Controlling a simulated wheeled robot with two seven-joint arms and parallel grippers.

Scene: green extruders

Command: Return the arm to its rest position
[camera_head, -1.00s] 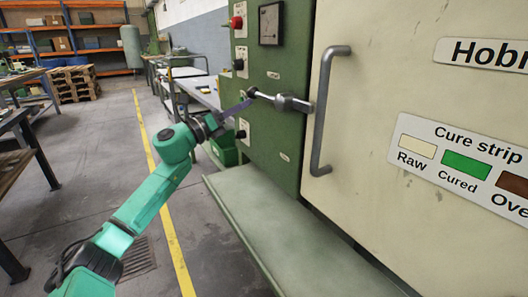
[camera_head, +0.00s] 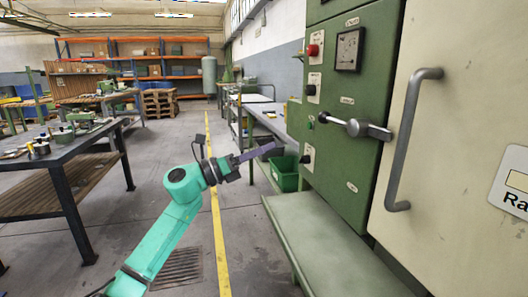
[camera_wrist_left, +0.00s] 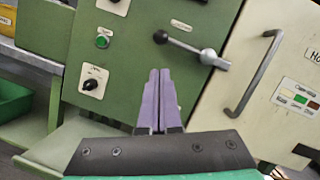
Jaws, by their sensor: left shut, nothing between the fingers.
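My left gripper (camera_head: 258,152) is on the green arm that comes in from the lower left in the head view. Its purple fingers are shut with nothing between them. It is in the air, left of the green machine panel (camera_head: 348,107) and apart from it. In the left wrist view the shut fingers (camera_wrist_left: 159,75) point toward the panel, below the lever (camera_wrist_left: 185,47). My right gripper is in neither view.
A cream door with a grey handle (camera_head: 407,140) is at the right. A green ledge (camera_head: 320,240) juts out below the panel. A green bin (camera_head: 284,172) stands behind the gripper. A dark workbench (camera_head: 60,150) is at the left. The aisle floor is free.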

